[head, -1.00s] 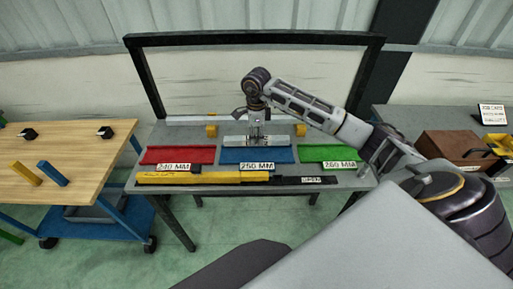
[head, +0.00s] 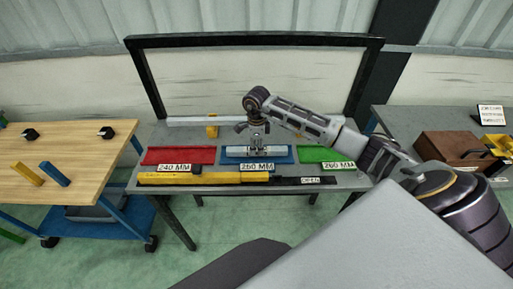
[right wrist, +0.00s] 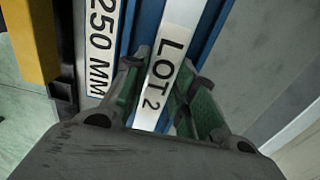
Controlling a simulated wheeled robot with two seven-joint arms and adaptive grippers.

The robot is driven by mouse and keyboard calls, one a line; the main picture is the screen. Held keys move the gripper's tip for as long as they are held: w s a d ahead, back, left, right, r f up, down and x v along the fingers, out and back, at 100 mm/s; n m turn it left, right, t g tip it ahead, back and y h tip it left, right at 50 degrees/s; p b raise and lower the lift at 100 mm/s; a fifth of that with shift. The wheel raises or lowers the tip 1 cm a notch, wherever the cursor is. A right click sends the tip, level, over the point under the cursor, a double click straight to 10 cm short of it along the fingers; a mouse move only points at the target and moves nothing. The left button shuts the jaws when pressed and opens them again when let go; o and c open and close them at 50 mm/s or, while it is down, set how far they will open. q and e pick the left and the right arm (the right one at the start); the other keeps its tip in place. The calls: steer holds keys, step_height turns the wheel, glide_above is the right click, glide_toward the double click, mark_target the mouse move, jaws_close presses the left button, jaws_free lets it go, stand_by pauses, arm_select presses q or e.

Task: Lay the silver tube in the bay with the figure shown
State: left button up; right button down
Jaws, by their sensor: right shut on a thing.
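The silver tube (head: 237,152), with a "LOT 2" label, is at the blue bay (head: 283,159). My right gripper (head: 257,147) comes down from above and is shut on the tube near its middle. In the right wrist view, the tube (right wrist: 178,38) runs between the gripper's green-padded fingers (right wrist: 158,95), in line with the blue bay (right wrist: 207,40). The plate beside this bay reads "250 MM" (right wrist: 101,45). I cannot tell whether the tube touches the bay floor. My left gripper is out of view.
A red bay (head: 178,155) lies left and a green bay (head: 318,154) right. A yellow and black bar (head: 205,178) lies along the bench front. A dark frame (head: 255,39) stands behind. A brown box (head: 455,147) and a small card (head: 491,115), unreadable here, are at right.

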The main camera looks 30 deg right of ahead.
steer(key=shift+f, duration=0.3)
steer(key=shift+f, duration=0.1)
steer(key=c, duration=1.2)
jaws_free()
steer(key=shift+o, duration=0.2)
step_height(320, 180, up, 10)
steer(key=shift+f+b, duration=0.1)
steer(key=shift+b, duration=0.9)
steer(key=shift+r, duration=1.2)
